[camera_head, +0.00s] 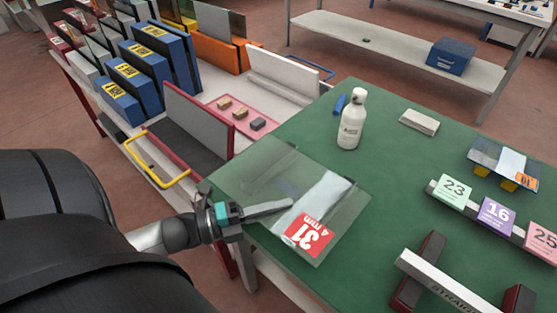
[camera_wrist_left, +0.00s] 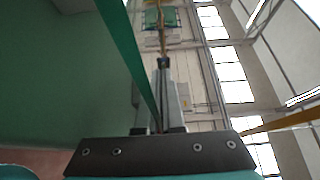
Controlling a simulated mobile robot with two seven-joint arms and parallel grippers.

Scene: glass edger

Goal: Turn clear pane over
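The clear pane (camera_head: 262,178) is at the near left edge of the green table in the head view, with a red label (camera_head: 309,234) reading 31 and 4 mm, upside down in the picture. Its near-left edge reaches to or past the table edge. My left gripper (camera_head: 290,204) comes in from the left, its fingers seen nearly edge-on across the pane's near side. In the left wrist view, a thin green strip (camera_wrist_left: 128,62) like the pane's edge runs down between the closed-up fingers. Whether the pane rests flat or is slightly raised is hard to tell. My right gripper is not in view.
On the green table (camera_head: 390,170) stand a white bottle (camera_head: 351,120), a pale block (camera_head: 419,122), numbered cards (camera_head: 497,216) and a straightedge-like bar (camera_head: 450,285). A rack with blue holders (camera_head: 140,70) and a pink tray (camera_head: 242,116) lies beyond the left edge. The table middle is clear.

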